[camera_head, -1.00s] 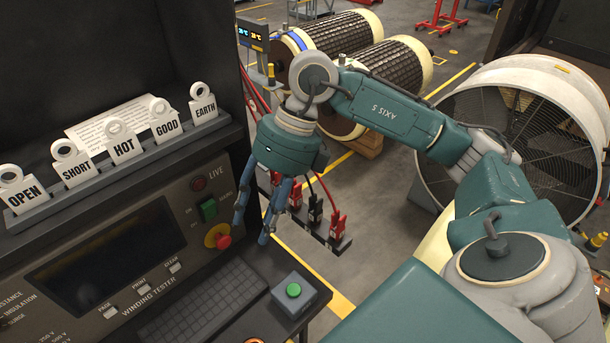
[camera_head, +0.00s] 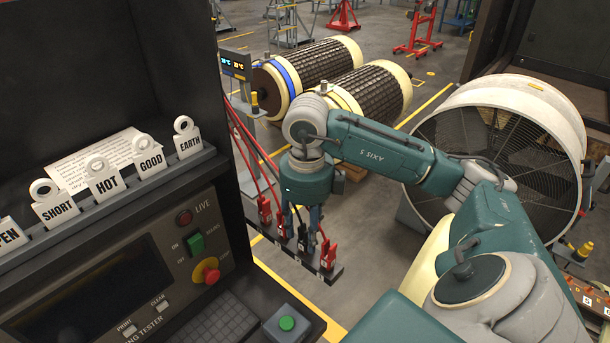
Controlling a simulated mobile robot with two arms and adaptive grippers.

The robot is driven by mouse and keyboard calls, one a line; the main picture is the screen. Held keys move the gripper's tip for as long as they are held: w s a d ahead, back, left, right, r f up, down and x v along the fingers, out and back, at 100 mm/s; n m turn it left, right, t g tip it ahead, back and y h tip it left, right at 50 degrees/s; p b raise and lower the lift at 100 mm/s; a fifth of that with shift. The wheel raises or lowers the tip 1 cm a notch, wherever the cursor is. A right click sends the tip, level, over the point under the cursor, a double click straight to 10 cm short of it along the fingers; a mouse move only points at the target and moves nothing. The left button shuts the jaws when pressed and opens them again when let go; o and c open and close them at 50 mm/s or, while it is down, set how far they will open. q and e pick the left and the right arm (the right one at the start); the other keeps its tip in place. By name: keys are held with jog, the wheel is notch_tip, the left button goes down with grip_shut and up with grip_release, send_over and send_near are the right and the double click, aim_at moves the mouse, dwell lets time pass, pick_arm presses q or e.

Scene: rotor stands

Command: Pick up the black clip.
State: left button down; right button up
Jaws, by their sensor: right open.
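The black clip (camera_head: 302,241) stands on a dark rail (camera_head: 333,274) beside the tester, in a row with red clips. A red clip (camera_head: 327,254) is to its right, and another red clip (camera_head: 264,209) is at the rail's left end. My right gripper (camera_head: 300,231) points down over the rail with its blue fingers apart, one at each side of the black clip in the picture. It is open, and I cannot tell whether it touches the clip. The fingers partly hide the middle of the row. My left gripper is not in view.
The winding tester (camera_head: 150,265) with its shelf of label tags (camera_head: 105,180) fills the left. A green button box (camera_head: 288,325) sits at its front corner. Two rotors (camera_head: 372,95) lie behind my arm. A large round fan (camera_head: 540,150) stands at right.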

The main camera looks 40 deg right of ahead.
jog(key=shift+f, duration=1.2)
grip_shut()
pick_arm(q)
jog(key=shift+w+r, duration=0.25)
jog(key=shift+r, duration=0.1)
pick_arm(e)
jog(key=shift+r, duration=0.1)
